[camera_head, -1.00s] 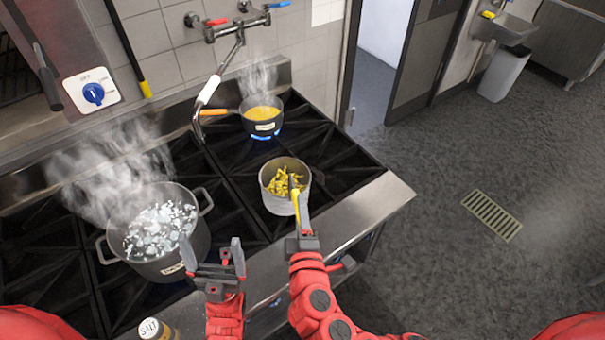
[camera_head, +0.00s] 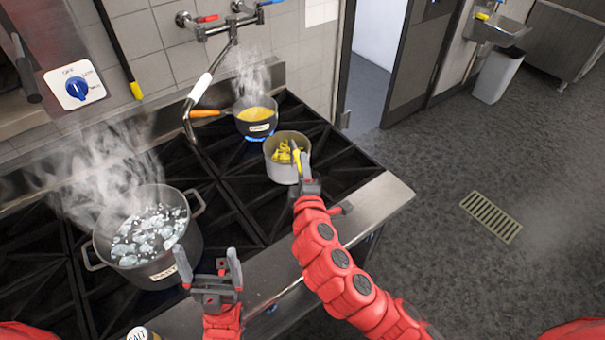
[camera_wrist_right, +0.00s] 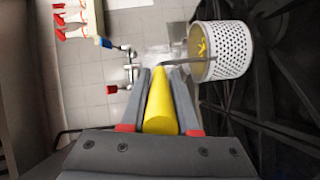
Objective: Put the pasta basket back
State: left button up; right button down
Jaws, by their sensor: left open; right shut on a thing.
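The pasta basket (camera_head: 284,170) is a light metal basket with yellow pasta in it, at the right part of the stove. In the right wrist view the basket (camera_wrist_right: 229,52) shows its perforated wall. My right gripper (camera_head: 306,181) is shut on the basket's yellow handle (camera_wrist_right: 160,100). I cannot tell whether the basket touches the stove. A large pot (camera_head: 155,262) of bubbling, steaming water stands on the left of the stove. My left gripper (camera_head: 207,270) is open and empty, just right of and in front of that pot.
A smaller pot (camera_head: 257,129) with yellow-orange content and an orange handle steams behind the basket. A faucet (camera_head: 220,40) hangs from the tiled wall. A salt shaker (camera_head: 142,334) is at the bottom edge. Open floor (camera_head: 430,200) lies right of the stove.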

jog(key=shift+f+b, duration=0.55)
jog(key=shift+f, duration=0.9)
jog(key=c, duration=0.6)
grip_release()
jog(key=shift+s, duration=0.1)
jog(key=shift+c, duration=0.2)
